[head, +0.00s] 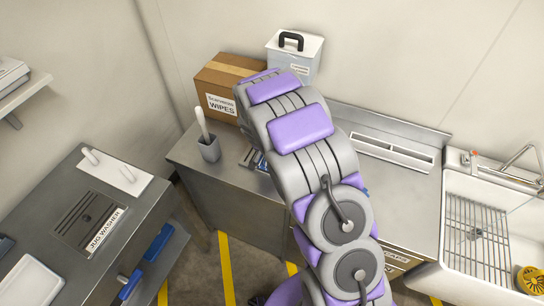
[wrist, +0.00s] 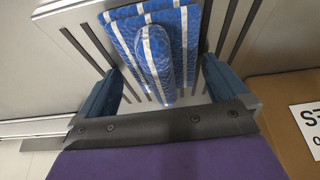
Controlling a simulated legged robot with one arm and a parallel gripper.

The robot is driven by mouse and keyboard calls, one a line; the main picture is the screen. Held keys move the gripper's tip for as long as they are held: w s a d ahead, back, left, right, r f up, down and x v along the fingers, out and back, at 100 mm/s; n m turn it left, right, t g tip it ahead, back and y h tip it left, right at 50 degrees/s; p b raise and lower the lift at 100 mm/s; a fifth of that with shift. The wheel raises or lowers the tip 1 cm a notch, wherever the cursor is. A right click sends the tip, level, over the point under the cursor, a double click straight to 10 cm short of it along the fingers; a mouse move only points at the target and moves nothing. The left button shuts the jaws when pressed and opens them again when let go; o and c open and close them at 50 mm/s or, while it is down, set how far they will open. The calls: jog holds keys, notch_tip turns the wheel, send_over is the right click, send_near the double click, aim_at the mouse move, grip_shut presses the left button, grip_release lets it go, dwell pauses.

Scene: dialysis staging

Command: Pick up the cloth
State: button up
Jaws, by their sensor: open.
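The cloth (wrist: 198,22) is blue with white stripes and looks folded flat, with a rounded narrow part (wrist: 153,62) toward me. In the wrist view it lies at top centre on a grey metal surface with dark slots. My gripper (wrist: 162,72) is open, with one blue finger on each side of the rounded part. I see a gap on both sides, and I cannot tell how far above the cloth the fingers are. In the head view my arm hides the gripper and most of the cloth; a bluish striped edge (head: 261,163) shows left of the arm.
A cardboard wipes box (head: 215,84) and a white lidded container (head: 306,58) stand at the back of the counter (head: 188,153). A grey cup (head: 209,149) with a white stick stands left of my arm. A sink (head: 458,190) is at right, a jug washer table (head: 140,215) at left.

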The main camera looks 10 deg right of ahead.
jog(key=shift+a+f, duration=0.1)
jog(key=shift+a, duration=0.35)
jog(key=shift+s+d, duration=0.1)
jog(key=shift+d, duration=0.15)
jog(key=c, duration=1.1)
jog(key=shift+o, duration=0.2)
jog(key=shift+r+p, duration=0.3)
jog(key=shift+r, duration=0.35)
jog(key=s+a, duration=0.3)
jog(key=s, duration=0.2)
jog(key=s+a+p, duration=0.1)
jog(key=s+a, duration=0.3)
jog(key=s+a+p, duration=0.1)
jog(key=s+a, duration=0.2)
jog(key=s, duration=0.2)
jog(key=shift+s+a+r, duration=0.15)
jog(key=shift+s+r, duration=0.05)
jog(key=shift+s, duration=0.15)
